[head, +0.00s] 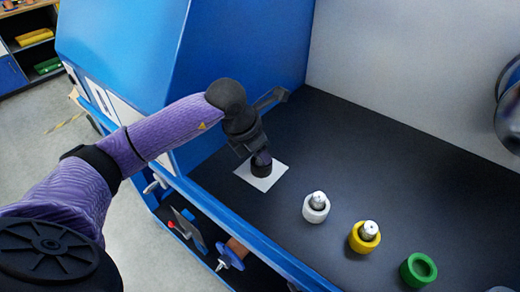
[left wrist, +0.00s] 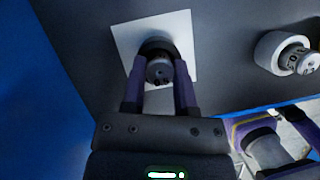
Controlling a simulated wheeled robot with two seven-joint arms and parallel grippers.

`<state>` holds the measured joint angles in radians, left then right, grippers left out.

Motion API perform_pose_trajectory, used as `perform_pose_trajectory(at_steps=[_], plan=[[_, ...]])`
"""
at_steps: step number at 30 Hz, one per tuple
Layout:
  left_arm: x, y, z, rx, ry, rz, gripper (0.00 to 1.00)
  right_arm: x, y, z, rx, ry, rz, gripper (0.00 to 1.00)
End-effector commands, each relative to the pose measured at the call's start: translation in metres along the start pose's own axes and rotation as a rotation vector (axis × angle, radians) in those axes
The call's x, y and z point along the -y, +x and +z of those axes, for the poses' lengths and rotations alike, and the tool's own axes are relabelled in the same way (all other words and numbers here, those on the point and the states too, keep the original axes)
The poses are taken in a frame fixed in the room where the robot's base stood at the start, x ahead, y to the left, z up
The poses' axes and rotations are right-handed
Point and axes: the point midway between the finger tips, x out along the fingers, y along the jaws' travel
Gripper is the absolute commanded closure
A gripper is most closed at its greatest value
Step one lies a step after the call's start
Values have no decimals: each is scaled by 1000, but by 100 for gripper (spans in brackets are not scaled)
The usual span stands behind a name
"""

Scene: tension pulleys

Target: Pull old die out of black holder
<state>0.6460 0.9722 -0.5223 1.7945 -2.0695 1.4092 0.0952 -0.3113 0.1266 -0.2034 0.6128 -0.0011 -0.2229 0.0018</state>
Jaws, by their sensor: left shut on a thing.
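The black holder (head: 262,171) stands on a white square (head: 270,181) on the dark bench top. It also shows in the left wrist view (left wrist: 157,44). The old die (left wrist: 160,70) is a grey metal cylinder with small holes in its end face, at the black holder between my fingers. My left gripper (head: 261,157) points down over the black holder, its two fingers shut on the old die (left wrist: 160,76). In the head view the gripper hides most of the die. I cannot tell how deep the die sits in the holder.
A white holder (head: 313,214) and a yellow holder (head: 358,244) each carry a metal die. A green holder (head: 418,271) looks empty. A blue cabinet wall (head: 240,50) rises close behind my left gripper. The dark bench top (head: 400,170) is clear toward the back right.

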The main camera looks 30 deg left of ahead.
Motion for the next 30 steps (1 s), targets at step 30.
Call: perform_pose_trajectory(at_steps=[30], plan=[[0, -21, 9, 2, 0, 0, 100, 0, -17, 0, -2, -1, -1, 45]])
